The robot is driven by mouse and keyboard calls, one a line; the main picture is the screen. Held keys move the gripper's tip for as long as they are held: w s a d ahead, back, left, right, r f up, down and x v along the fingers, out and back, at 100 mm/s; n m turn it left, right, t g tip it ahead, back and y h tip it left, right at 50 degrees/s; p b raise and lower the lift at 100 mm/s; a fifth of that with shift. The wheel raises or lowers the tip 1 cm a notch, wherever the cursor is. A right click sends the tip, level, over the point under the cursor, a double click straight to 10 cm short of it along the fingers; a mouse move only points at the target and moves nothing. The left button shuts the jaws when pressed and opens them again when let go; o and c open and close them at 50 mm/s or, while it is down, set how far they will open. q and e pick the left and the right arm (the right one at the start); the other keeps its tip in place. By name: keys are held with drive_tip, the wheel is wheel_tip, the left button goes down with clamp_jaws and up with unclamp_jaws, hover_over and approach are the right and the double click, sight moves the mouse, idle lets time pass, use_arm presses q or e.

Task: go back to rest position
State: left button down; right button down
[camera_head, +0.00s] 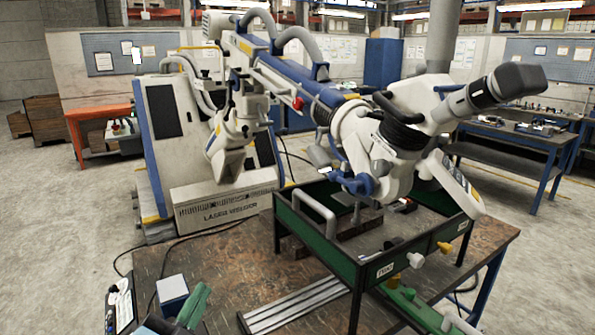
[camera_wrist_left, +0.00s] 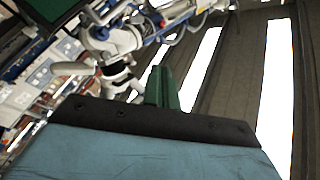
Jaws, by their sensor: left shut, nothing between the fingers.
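My left gripper (camera_head: 201,294) shows at the bottom left of the head view, low over the near left part of the workbench (camera_head: 215,262). Its green fingers are shut with nothing between them. In the left wrist view the closed green fingers (camera_wrist_left: 164,88) stand up beyond the dark edge of the gripper body. My right gripper does not show in either view. The microscope arm (camera_head: 330,105), white and blue, reaches across the head view, with its microscope head (camera_head: 400,135) above a green-walled tray (camera_head: 325,245).
A white and blue block (camera_head: 172,290) is beside my left gripper. Metal rails (camera_head: 290,305) lie on the bench before the tray. A green part with knobs (camera_head: 425,308) is at the tray's near side. Blue side tables (camera_head: 520,140) stand behind right. Open floor (camera_head: 60,230) lies left.

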use_arm(q)
drive_tip(key=s+a+f+n+g+y, duration=0.35)
drive_tip(key=s+f+g, duration=0.25)
drive_tip(key=f, duration=0.3)
drive_tip(key=s+a+f+n+g+y, duration=0.2)
drive_tip(key=s+a+f+n+g, duration=0.3)
drive_tip(key=f, duration=0.3)
drive_tip(key=s+d+f+g+h, duration=0.1)
drive_tip(key=s+f+g, duration=0.15)
drive_tip(key=s, duration=0.35)
drive_tip(key=s+d+f+g+h, duration=0.1)
drive_tip(key=s+d+f+g, duration=0.15)
drive_tip(key=s, duration=0.35)
wheel_tip(320, 180, down, 26)
drive_tip(key=a+g+b, duration=0.1)
drive_tip(key=g+b, duration=0.1)
drive_tip(key=b, duration=0.1)
drive_tip(key=s+a+f+g+b, duration=0.1)
drive_tip(key=s+a+f+b, duration=0.1)
drive_tip(key=s+f, duration=1.5)
drive_tip(key=shift+a+f+y+b, duration=0.35)
drive_tip(key=shift+a+f, duration=0.15)
drive_tip(key=shift+f, duration=0.45)
